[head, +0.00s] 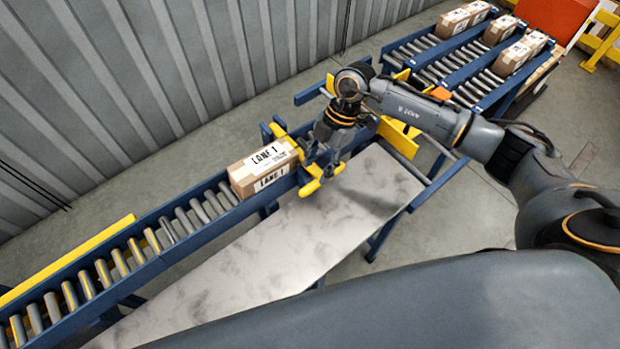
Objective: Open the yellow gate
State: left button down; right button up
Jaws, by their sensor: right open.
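The yellow gate (288,143) stands across the roller conveyor, just beyond a carton. A yellow handle-like piece (310,187) sticks out at its near side. A brown carton (241,181) labelled LANE 1 lies on the rollers close against the gate; I cannot tell if they touch. My right gripper (321,168) is open and points down beside the gate's near end, close to the handle-like piece. The fingers partly cover that end, and I cannot tell whether they touch it. My left gripper is out of view.
The roller conveyor (175,228) with blue rails runs to the lower left. A marble-topped surface (290,235) lies along its near side. Side lanes at the upper right hold several cartons (520,52). A corrugated wall (110,80) stands behind.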

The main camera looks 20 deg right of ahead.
aim_at(308, 187)
jog(key=p+x, duration=0.1)
jog(key=x, duration=0.5)
jog(key=shift+a+f, duration=0.15)
jog(key=shift+c, duration=0.2)
grip_shut()
